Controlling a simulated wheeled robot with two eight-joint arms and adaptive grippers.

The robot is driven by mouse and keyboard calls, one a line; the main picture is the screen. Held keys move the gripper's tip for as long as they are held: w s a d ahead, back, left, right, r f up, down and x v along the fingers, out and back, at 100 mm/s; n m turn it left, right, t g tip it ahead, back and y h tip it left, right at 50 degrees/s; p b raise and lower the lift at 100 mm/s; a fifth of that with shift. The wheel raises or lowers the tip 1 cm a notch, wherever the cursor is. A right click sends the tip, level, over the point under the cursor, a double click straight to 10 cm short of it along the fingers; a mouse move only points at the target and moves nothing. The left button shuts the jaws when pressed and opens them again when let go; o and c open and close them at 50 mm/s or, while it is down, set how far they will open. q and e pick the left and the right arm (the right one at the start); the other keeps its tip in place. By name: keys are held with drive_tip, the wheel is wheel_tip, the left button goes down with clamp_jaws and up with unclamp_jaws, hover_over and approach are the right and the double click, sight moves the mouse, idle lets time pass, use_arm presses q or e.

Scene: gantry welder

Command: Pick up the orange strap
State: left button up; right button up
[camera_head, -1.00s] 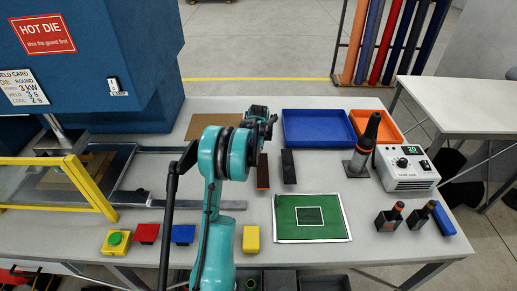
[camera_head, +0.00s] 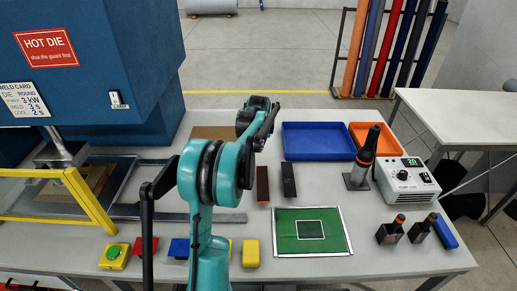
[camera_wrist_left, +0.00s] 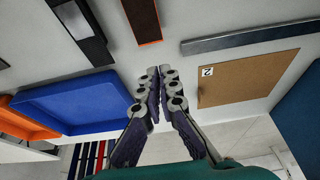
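The orange strap (camera_head: 263,185), a narrow dark strip with orange edges, lies flat on the table in the middle of the head view, left of a black strip. It also shows at the top of the left wrist view (camera_wrist_left: 142,18). My left gripper (camera_head: 258,112) is above the table's back part, beyond the strap in the head view. In the left wrist view the two fingertips (camera_wrist_left: 159,71) are together with nothing between them, apart from the strap. My right gripper is in neither view.
A black strip (camera_head: 289,180) lies beside the strap. A blue tray (camera_head: 320,155) and a brown board (camera_head: 210,132) are at the back. A green mat (camera_head: 310,248) lies in front. The welder's yellow guard (camera_head: 90,203) is at the left.

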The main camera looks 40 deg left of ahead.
sight(263, 188)
use_arm(q)
drive_tip(key=o, duration=0.5)
drive_tip(key=shift+s+d+f, duration=0.1)
drive_tip(key=shift+s+d, duration=0.1)
drive_tip(key=shift+d, duration=0.1)
drive_tip(key=o, duration=0.8)
drive_tip(key=s+d+f+g+h+p, duration=0.2)
drive_tip(key=s+d+p, duration=0.2)
drive_tip(key=s+d, duration=0.1)
drive_tip(key=shift+d+f+g, duration=0.15)
drive_tip(key=shift+d+g, duration=0.25)
drive_tip(key=shift+d, duration=0.25)
drive_tip(key=shift+s+d+f, duration=0.25)
drive_tip(key=shift+s, duration=0.1)
drive_tip(key=shift+f, duration=0.15)
wheel_tip(263, 188, down, 8)
drive_tip(key=shift+r+b, duration=0.25)
drive_tip(key=shift+b, duration=0.4)
